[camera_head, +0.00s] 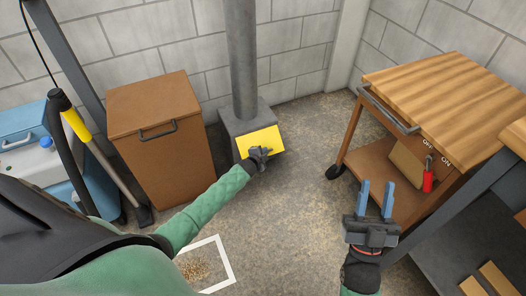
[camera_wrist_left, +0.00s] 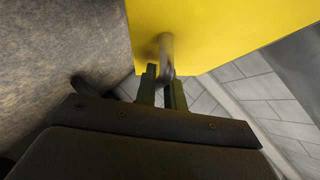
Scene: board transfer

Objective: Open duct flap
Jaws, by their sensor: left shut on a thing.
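The yellow duct flap (camera_head: 260,142) is on the front of the grey box at the foot of a grey duct pipe (camera_head: 242,60). My left gripper (camera_head: 259,156) is at the flap's lower middle. In the left wrist view the yellow flap (camera_wrist_left: 205,30) fills the top, and a grey handle (camera_wrist_left: 166,50) stands out from it. My left gripper (camera_wrist_left: 160,85) is shut on this handle. The flap's lower edge is partly hidden by the gripper in the head view. My right gripper (camera_head: 376,200) is open and empty, with its blue fingers apart.
A brown cabinet (camera_head: 158,130) stands left of the duct. A wooden-topped cart (camera_head: 450,95) with a red-handled switch (camera_head: 428,178) stands at right. A white square frame (camera_head: 222,262) with grains lies on the floor. The floor between duct and cart is clear.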

